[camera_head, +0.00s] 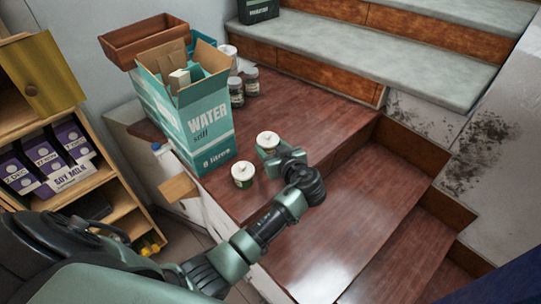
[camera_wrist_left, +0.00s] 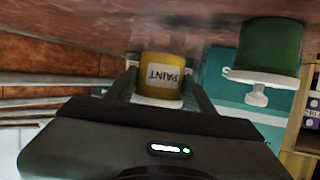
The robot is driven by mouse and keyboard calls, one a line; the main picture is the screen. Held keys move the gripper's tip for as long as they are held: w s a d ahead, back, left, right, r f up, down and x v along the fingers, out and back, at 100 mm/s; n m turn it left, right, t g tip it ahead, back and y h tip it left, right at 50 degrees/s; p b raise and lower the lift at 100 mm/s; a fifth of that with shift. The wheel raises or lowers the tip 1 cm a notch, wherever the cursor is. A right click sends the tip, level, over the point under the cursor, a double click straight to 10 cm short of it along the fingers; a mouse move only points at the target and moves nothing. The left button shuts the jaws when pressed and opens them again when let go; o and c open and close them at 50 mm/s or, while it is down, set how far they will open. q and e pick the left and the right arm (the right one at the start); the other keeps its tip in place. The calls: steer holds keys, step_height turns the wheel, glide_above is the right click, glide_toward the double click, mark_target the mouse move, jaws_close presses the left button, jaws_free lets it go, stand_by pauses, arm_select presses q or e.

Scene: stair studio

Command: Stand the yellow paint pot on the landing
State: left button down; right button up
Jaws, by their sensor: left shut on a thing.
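The yellow paint pot (camera_wrist_left: 162,72), labelled PAINT, sits between the fingers of my left gripper (camera_wrist_left: 160,88), which is shut on it. The wrist picture is upside down. In the head view only its white lid (camera_head: 268,139) shows clearly, as my left gripper (camera_head: 270,153) hides much of its side. The pot is upright at or just above the brown landing (camera_head: 320,118); I cannot tell if it touches. A green pot (camera_wrist_left: 270,48) with a white lid stands beside it, left of it in the head view (camera_head: 243,175). My right gripper is not in view.
An open teal WATER carton (camera_head: 205,130) stands left of the pots, with several jars (camera_head: 237,92) behind. Grey-topped steps (camera_head: 370,55) rise at the back; brown steps (camera_head: 375,250) descend at front right. A wooden shelf (camera_head: 85,185) stands left. The landing's right part is clear.

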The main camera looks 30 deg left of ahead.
arm_select(q)
steer(key=shift+f, duration=1.9)
steer(key=shift+f, duration=0.15)
steer(key=c, duration=1)
jaws_free()
steer(key=shift+f, duration=0.1)
steer(key=o, duration=0.4)
steer(key=shift+o, duration=0.2)
